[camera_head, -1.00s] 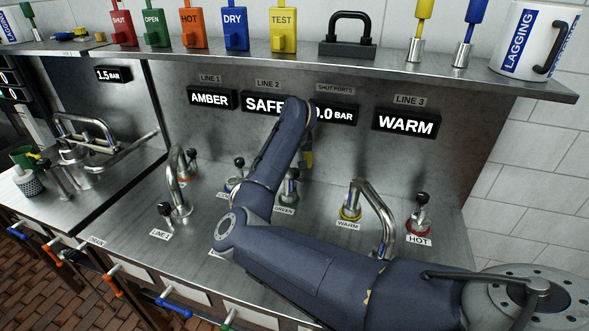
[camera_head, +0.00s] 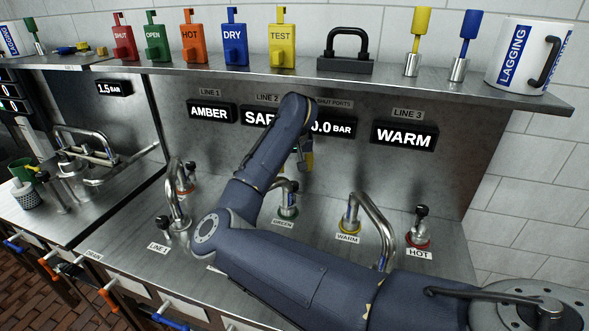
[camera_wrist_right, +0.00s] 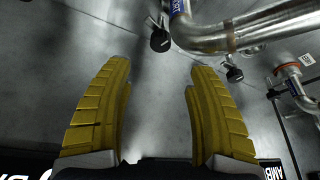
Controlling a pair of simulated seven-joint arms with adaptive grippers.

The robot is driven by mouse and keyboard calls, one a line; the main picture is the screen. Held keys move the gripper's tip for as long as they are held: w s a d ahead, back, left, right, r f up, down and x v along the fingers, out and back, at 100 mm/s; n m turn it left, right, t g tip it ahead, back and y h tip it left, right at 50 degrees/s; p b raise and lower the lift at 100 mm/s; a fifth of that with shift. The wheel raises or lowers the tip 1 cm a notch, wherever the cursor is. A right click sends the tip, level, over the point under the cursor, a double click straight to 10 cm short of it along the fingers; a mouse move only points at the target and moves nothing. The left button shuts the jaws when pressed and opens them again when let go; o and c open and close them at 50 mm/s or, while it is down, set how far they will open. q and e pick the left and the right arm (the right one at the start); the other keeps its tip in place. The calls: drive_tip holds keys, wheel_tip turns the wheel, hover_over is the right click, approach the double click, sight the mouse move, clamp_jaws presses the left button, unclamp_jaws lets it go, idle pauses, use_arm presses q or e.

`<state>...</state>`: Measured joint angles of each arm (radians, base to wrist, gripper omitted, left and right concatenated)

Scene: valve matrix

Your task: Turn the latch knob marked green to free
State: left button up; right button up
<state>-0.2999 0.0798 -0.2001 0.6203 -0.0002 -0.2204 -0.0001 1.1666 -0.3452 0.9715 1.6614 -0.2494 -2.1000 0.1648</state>
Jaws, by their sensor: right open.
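The latch knob marked green (camera_head: 288,211) stands on the steel counter with a green ring at its base and the label GREEN (camera_head: 283,223) in front of it. My right gripper (camera_head: 304,161) is above and behind the knob in the head view, mostly hidden by my arm, apart from the knob. In the right wrist view, its two yellow ribbed fingers (camera_wrist_right: 160,112) are spread wide with nothing between them. A black knob (camera_wrist_right: 160,41) shows beyond the fingertips; I cannot tell which one it is. My left gripper is not in view.
A curved pipe rises beside the yellow-ringed WARM fitting (camera_head: 350,222). The red-ringed HOT knob (camera_head: 419,235) is to its right. Another spout (camera_head: 176,200) stands at left. The shelf (camera_head: 340,80) overhangs the counter. Displays read AMBER (camera_head: 210,113) and WARM (camera_head: 404,136).

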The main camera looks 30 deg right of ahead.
sight(293, 184)
drive_tip(key=w+f+m, duration=0.1)
drive_tip(key=f, duration=0.2)
drive_tip(key=w+d+f+m+h, duration=0.1)
drive_tip(key=f, duration=0.3)
drive_tip(key=w+d+f+m, duration=0.1)
drive_tip(key=w+f+m, duration=0.1)
drive_tip(key=f, duration=0.2)
drive_tip(key=shift+f+g, duration=0.1)
drive_tip(key=shift+g, duration=0.3)
idle(0.3)
